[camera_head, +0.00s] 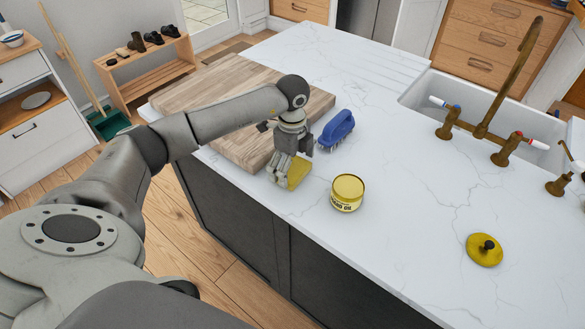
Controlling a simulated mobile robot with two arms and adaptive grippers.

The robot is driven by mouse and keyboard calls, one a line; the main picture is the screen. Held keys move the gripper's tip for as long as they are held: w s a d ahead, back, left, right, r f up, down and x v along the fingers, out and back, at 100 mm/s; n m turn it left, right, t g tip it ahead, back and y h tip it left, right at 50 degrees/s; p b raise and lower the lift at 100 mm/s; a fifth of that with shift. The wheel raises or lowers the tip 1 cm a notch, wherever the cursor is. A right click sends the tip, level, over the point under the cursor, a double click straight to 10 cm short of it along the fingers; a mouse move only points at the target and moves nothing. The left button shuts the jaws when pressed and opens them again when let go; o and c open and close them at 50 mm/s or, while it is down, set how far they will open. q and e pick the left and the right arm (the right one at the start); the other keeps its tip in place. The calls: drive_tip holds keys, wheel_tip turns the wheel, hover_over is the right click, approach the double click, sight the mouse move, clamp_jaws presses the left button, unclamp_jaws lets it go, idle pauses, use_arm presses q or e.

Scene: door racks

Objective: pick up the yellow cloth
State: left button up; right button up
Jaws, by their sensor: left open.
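The yellow cloth (299,173) lies on the white countertop, close to the corner of the wooden board. Only part of it shows, since my left gripper covers the rest. My left gripper (285,173) is open and points down at the cloth, with its fingers low over it. I cannot tell whether the fingers touch the cloth. My right gripper is not in view.
A blue brush (337,128) stands just right of the gripper. A yellow tin (347,192) is to the lower right. The wooden board (235,150) is on the left. Counter between is clear.

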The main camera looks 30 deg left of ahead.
use_arm(q)
drive_tip(key=shift+d+f, duration=0.1)
drive_tip(key=shift+c, duration=0.7)
drive_tip(key=c, duration=0.6)
drive_tip(key=shift+s, duration=0.2)
drive_tip(key=shift+c, duration=0.8)
